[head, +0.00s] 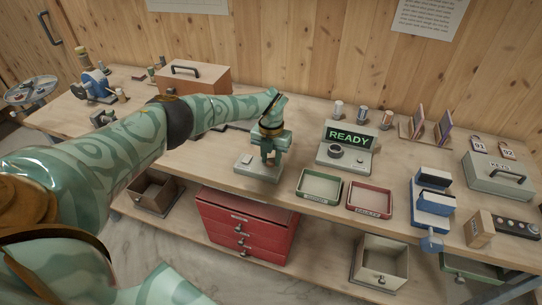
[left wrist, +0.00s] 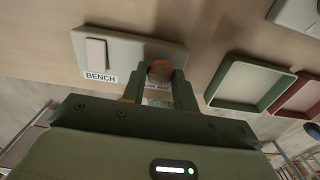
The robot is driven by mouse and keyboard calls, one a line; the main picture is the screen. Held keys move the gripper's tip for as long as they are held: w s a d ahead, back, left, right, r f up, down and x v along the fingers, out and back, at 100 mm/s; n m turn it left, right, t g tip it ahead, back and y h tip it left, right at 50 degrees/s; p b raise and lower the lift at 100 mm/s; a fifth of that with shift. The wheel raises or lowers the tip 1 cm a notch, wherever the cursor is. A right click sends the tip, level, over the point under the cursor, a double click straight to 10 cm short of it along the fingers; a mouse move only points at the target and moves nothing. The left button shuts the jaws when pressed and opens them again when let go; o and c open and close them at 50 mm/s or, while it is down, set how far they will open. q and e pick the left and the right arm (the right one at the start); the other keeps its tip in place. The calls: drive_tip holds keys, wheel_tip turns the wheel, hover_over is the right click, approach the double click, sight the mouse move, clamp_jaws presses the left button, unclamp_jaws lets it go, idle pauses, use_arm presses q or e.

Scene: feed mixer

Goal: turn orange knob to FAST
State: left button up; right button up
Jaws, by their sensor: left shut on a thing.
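The feed mixer's pale control box (head: 246,167) sits on the bench near the middle of the head view. In the left wrist view the box (left wrist: 128,47) carries a white rocker and a label reading BENCH. The round brown-orange knob (left wrist: 160,72) is at its right part. My left gripper (head: 268,154) points down over the box. Its two fingers (left wrist: 161,78) are shut on the knob, one on each side. A label below the knob is mostly covered by the gripper, so the knob's setting cannot be read. My right gripper is in neither view.
A green tray (head: 298,190) and a red tray (head: 348,207) lie to the right of the box. A device with a READY screen (head: 323,157) stands behind them. A wooden box (head: 222,87) is at the back left. Red drawers (head: 203,224) are under the bench.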

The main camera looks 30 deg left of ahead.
sight(272, 160)
use_arm(q)
drive_tip(key=shift+r, duration=0.1)
drive_tip(key=o, duration=1)
wheel_tip(272, 160, up, 16)
drive_tip(key=p, duration=0.2)
drive_tip(key=shift+r+p, duration=0.15)
drive_tip(key=shift+p, duration=0.2)
drive_tip(key=shift+d, duration=0.1)
